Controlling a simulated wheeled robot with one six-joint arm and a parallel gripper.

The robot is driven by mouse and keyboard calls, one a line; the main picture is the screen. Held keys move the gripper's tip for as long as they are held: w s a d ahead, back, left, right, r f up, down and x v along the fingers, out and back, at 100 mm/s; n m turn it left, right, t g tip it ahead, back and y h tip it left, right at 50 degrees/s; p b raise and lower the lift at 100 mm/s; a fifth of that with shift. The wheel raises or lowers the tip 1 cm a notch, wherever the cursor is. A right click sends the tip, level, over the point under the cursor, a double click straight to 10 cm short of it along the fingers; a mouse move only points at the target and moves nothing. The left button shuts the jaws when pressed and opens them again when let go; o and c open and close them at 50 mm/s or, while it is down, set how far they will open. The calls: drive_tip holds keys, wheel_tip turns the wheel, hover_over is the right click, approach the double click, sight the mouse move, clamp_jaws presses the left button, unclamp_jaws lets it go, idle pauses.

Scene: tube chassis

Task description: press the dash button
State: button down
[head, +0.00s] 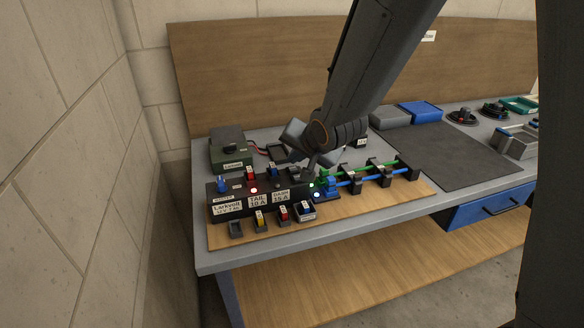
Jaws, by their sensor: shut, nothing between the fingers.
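A black control box (240,211) sits on a wooden board at the left of the bench. Its white labels read TAIL 10 A (257,200) and DASH 15 A (281,196). A small red light glows above the TAIL label, and a pale light glows near the box's right end. I cannot clearly make out the dash button. My gripper (310,170) is shut and empty, pointing down over the right part of the box, just right of the DASH label. My wrist hides part of what lies behind it. Whether the fingertips touch anything is too small to tell.
Green and blue tubes (350,183) run through black clips right of the box. Small coloured fuses (283,213) stand in front of it. A green battery-like case (230,150) stands behind. A dark mat (450,157) lies clear to the right. A block wall is close at left.

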idle(0.4)
drive_tip(key=shift+f, duration=0.45)
drive_tip(key=shift+f, duration=0.25)
idle(0.4)
drive_tip(key=shift+r, duration=0.15)
drive_tip(key=shift+r+p, duration=0.6)
drive_tip(key=shift+p, duration=0.05)
wheel_tip(320, 180, up, 6)
drive_tip(key=p, duration=0.6)
drive_tip(key=shift+p, duration=0.3)
